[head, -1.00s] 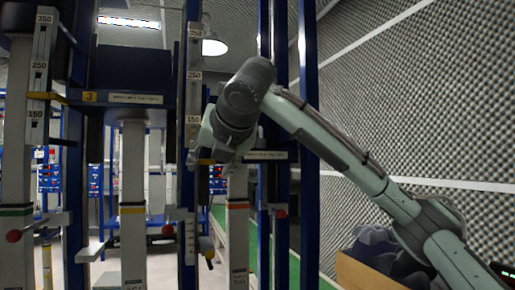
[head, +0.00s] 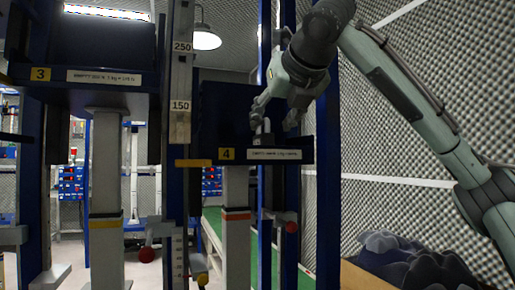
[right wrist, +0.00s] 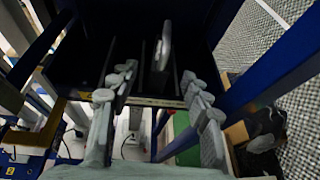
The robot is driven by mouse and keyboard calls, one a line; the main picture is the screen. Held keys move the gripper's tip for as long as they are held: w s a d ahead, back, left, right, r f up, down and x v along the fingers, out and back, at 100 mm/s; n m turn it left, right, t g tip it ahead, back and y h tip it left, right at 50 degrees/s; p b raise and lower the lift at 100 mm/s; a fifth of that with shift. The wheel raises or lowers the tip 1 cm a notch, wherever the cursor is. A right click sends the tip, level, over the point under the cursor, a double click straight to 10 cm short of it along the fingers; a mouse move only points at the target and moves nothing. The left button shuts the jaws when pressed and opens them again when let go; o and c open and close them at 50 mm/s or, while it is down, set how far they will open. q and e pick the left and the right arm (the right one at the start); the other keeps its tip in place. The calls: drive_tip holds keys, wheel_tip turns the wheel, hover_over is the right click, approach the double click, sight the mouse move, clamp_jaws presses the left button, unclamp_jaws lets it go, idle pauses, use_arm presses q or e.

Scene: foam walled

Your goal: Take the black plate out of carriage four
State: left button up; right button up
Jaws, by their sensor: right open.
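Carriage four (head: 215,120) is a dark blue box with a yellow number 4 tag and a white label, right of centre in the head view. My right gripper (head: 277,118) is open at its right part, fingers pointing down. In the right wrist view the carriage's dark inside (right wrist: 85,60) has upright dividers. A thin upright plate (right wrist: 164,45) with a grey rounded edge stands there, beyond and between the open fingers (right wrist: 158,74). It looks grey on its edge; I cannot tell whether its face is black. I see no contact with it. My left gripper is out of view.
Carriage three (head: 110,70) stands at the left, with a scale post (head: 181,80) between the two carriages. Blue uprights (head: 327,170) stand close to the right of my gripper. A box of dark lumps (head: 395,255) is low at the right.

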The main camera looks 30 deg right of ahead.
sight(268, 130)
drive_tip(key=shift+w+d, duration=0.2)
drive_tip(key=shift+w, duration=0.05)
drive_tip(key=shift+w+d+f, duration=0.1)
drive_tip(key=shift+w+f, duration=0.05)
drive_tip(key=shift+w, duration=0.15)
drive_tip(key=x, duration=0.5)
drive_tip(key=shift+w+f, duration=0.1)
drive_tip(key=shift+f, duration=0.1)
drive_tip(key=shift+w+d, duration=0.1)
drive_tip(key=shift+w, duration=0.1)
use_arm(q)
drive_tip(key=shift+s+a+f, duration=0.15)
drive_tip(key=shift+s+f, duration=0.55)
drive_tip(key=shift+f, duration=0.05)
use_arm(e)
drive_tip(key=shift+c, duration=0.6)
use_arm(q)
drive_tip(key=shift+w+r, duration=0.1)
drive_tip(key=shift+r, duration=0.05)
use_arm(e)
clamp_jaws()
drive_tip(key=shift+r, duration=0.1)
